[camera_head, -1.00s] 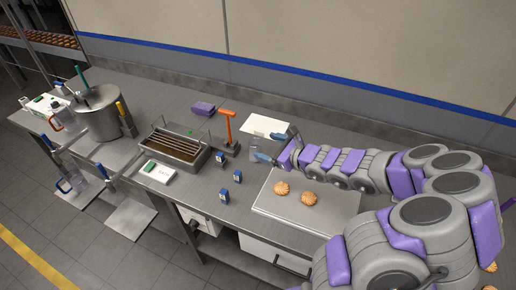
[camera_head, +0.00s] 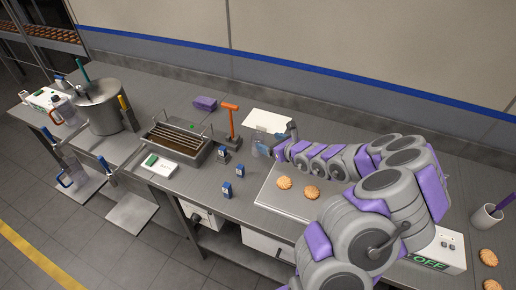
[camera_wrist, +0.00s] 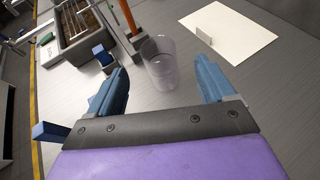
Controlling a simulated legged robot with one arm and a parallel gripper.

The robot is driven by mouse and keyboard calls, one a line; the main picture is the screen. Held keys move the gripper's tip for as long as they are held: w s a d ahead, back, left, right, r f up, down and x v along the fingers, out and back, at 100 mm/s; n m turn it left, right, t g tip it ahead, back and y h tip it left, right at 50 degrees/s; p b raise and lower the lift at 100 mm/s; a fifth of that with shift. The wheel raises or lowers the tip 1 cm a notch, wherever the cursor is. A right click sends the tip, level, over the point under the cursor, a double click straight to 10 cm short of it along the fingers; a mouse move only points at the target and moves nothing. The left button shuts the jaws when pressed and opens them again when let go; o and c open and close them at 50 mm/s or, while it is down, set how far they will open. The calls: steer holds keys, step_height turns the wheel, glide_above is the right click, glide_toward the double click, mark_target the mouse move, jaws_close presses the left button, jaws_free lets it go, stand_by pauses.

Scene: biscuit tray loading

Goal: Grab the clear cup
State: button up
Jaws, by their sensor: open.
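The clear cup (camera_wrist: 159,62) stands upright on the grey table in the wrist view, apparently empty. It lies ahead of and between the fingertips of my gripper (camera_wrist: 162,72). The blue fingers are open, one on each side, with a visible gap between each finger and the cup. In the head view my gripper (camera_head: 270,144) is low over the table beside the orange stand; the cup is hard to make out there behind the fingers.
An orange stand (camera_head: 232,122) rises close to the cup, beside the fryer-like tray (camera_head: 150,141). Small blue items (camera_head: 226,189) are nearby. A white sheet (camera_head: 268,121) lies behind. A pale board with two biscuits (camera_head: 265,198) is in front of my arm.

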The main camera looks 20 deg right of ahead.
mark_target(254, 137)
steer(key=b+x, duration=0.1)
steer(key=x, duration=0.7)
steer(key=shift+s+f, duration=0.1)
steer(key=shift+w+a, duration=0.25)
steer(key=shift+a, duration=0.1)
steer(key=shift+d, duration=0.35)
steer(key=c, duration=0.5)
steer(key=shift+a, duration=0.2)
steer(key=c, duration=0.6)
